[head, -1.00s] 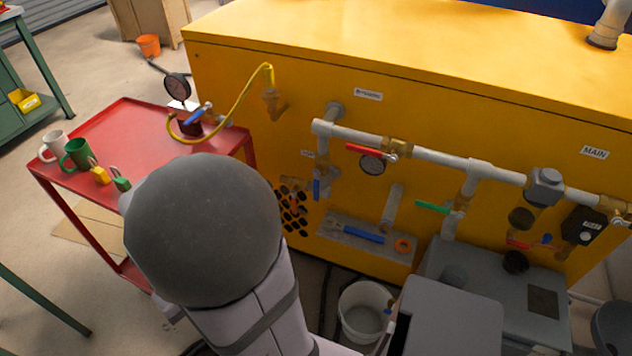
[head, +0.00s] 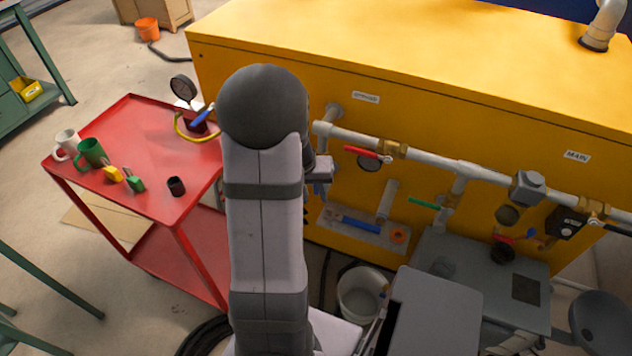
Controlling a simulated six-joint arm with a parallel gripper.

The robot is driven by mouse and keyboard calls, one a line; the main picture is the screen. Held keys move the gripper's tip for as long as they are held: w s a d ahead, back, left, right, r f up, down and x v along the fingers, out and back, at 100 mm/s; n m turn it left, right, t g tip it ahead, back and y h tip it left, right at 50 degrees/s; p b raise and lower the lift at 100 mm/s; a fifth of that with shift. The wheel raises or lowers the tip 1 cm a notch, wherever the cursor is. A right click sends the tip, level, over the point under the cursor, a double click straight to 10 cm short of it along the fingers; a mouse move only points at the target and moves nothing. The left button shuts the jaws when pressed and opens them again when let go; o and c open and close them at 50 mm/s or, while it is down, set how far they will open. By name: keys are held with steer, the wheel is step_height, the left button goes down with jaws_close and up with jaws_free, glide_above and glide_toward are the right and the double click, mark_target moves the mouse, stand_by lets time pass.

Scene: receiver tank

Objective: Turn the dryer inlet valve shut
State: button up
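Several lever valves sit on the white piping along the yellow cabinet (head: 440,120). A red lever (head: 362,152) lies roughly along the main pipe (head: 430,161) at a brass valve body (head: 391,150). A green lever (head: 422,203) points left from a lower branch. Another red lever (head: 503,239) is at the lower right. I cannot tell from the labels which is the dryer inlet valve. My arm stands in front of the cabinet's left part, just left of the first red lever.
A red cart (head: 135,140) at left bears mugs, padlocks, a black cup (head: 176,186) and a gauge (head: 183,87). A tool shelf (head: 350,232), a white bucket (head: 360,300) and a grey tank (head: 470,265) are low before the cabinet. A grey box (head: 430,315) stands in front.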

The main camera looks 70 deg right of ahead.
steer(key=d+m, duration=0.1)
steer(key=w+d+r+m+h, duration=0.1)
steer(key=d, duration=0.1)
steer(key=w+d+r+m+h, duration=0.1)
steer(key=shift+d+m+t, duration=0.15)
steer(key=shift+m+t, duration=0.15)
steer(key=shift+t, duration=0.1)
steer(key=shift+f, duration=0.1)
steer(key=shift+b+x, duration=0.3)
steer(key=shift+x, duration=3.3)
jaws_close()
